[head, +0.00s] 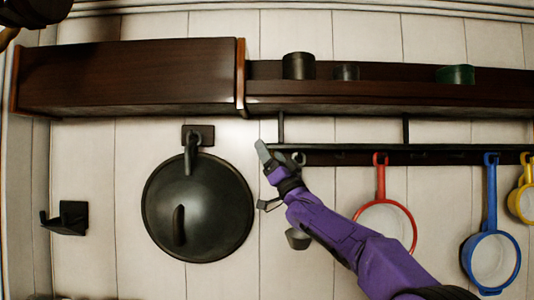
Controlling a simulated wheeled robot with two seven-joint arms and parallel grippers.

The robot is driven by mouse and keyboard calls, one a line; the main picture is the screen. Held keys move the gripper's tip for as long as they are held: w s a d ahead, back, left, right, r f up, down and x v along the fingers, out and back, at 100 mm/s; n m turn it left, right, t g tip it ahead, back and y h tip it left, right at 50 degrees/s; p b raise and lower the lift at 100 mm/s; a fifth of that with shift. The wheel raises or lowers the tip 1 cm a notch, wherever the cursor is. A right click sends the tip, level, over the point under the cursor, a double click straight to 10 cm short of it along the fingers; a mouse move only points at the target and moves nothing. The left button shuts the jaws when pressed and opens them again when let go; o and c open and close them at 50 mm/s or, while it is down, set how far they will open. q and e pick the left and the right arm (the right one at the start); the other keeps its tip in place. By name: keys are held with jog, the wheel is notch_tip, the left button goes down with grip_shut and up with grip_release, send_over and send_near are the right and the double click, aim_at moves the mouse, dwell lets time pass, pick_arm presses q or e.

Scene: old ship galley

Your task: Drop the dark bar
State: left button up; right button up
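A long dark bar (440,150) runs level under the shelf at the right, joined to it by short uprights. Pans hang from it. My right gripper (262,179) is at the bar's left end, with its arm coming up from the lower right. Its two fingers stand apart, one up by the bar's end and one lower down, and I see only wall between them. Whether the upper finger touches the bar I cannot tell.
A black lidded pan (220,205) hangs left of my gripper. A red-rimmed pan (381,185), a blue pan (491,205) and a yellow pan (527,180) hang at right. Cups (299,66) stand on the dark shelf (400,91). A small dark cup (298,240) shows behind my arm.

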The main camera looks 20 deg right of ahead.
jog(key=shift+a+f+y, duration=0.1)
jog(key=shift+f+y, duration=0.05)
jog(key=shift+y, duration=0.15)
dwell(0.4)
jog(key=shift+f, duration=0.25)
jog(key=b+v, duration=0.8)
jog(key=v, duration=0.2)
jog(key=shift+s, duration=0.2)
jog(key=shift+r, duration=0.15)
